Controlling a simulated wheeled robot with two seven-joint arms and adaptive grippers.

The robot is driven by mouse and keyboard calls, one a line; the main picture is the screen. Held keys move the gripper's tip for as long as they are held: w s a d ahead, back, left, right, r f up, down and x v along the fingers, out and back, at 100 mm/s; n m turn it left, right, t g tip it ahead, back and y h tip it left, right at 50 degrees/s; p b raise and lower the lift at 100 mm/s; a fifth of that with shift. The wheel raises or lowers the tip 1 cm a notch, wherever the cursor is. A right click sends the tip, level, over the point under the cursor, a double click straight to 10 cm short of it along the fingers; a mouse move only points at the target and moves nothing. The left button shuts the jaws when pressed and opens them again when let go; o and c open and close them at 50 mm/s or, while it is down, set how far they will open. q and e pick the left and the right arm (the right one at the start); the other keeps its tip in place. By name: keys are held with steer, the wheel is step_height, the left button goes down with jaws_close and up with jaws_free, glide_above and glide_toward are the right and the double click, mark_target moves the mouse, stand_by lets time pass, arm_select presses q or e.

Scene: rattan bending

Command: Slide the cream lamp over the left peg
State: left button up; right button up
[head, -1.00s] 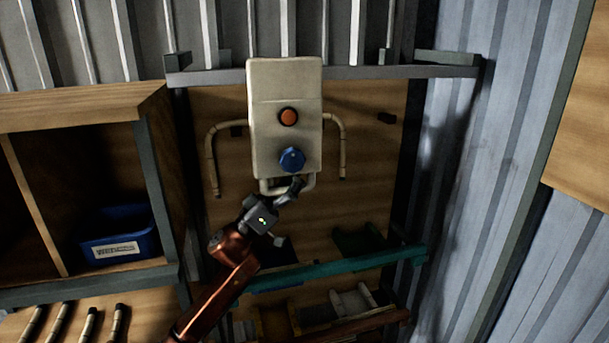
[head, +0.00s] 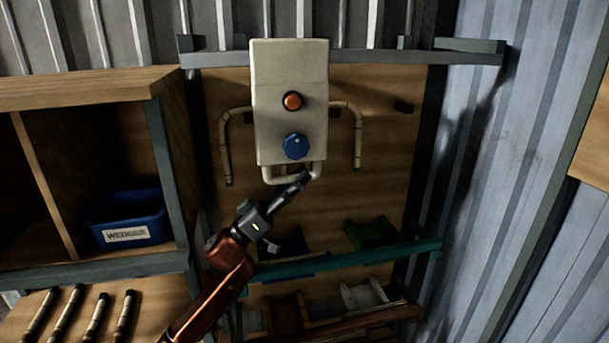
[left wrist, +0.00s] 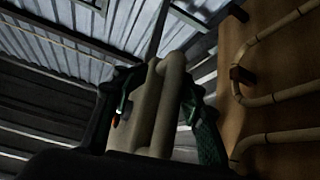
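The cream lamp (head: 290,75) is a tall box with an orange button and a blue knob, and a loop handle (head: 275,178) at its bottom. It hangs upright in front of the wooden board. My left gripper (head: 303,180) is shut on the handle from below; in the left wrist view the handle (left wrist: 168,105) sits between the dark fingers. The left peg is hidden behind the lamp in the head view. In the left wrist view, a brown peg (left wrist: 242,76) stands on the board, apart from the lamp. My right gripper is not in view.
Bent rattan canes (head: 358,135) show on the board (head: 385,200) on both sides of the lamp. A grey rail (head: 400,57) crosses above and a teal shelf edge (head: 350,257) below. A wooden cabinet with a blue bin (head: 127,217) is at left.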

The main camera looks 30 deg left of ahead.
arm_select(q)
steer(key=v, duration=0.1)
steer(key=b+v, duration=0.1)
steer(key=shift+s+f, duration=0.3)
steer(key=shift+f, duration=0.1)
steer(key=shift+p, duration=0.3)
